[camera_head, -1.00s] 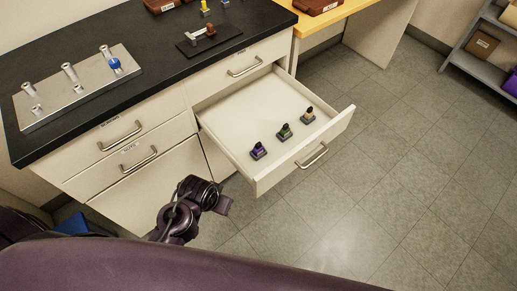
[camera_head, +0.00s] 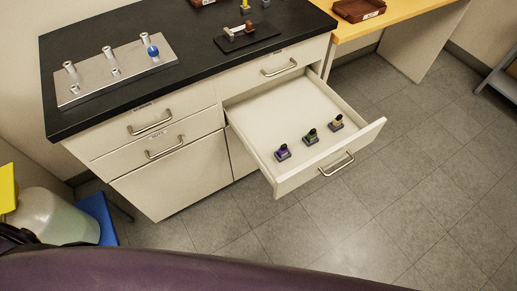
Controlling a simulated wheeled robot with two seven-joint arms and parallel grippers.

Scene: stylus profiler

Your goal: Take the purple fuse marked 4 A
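The purple fuse (camera_head: 283,153) stands in the open drawer (camera_head: 268,112), near its left front corner. Its marking is too small to read. A green fuse (camera_head: 311,137) and a tan-yellow fuse (camera_head: 336,123) stand to its right in a slanting row, apart from each other. The drawer is pulled out of the cabinet under the black counter. Neither of my grippers is in view.
The drawer's front wall has a metal handle (camera_head: 337,165). On the black counter (camera_head: 205,85) are a metal plate with posts (camera_head: 115,70) and a dark device (camera_head: 247,37). Grey floor (camera_head: 400,210) is clear to the right. A blue object (camera_head: 97,213) and a whitish container (camera_head: 55,217) stand at left.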

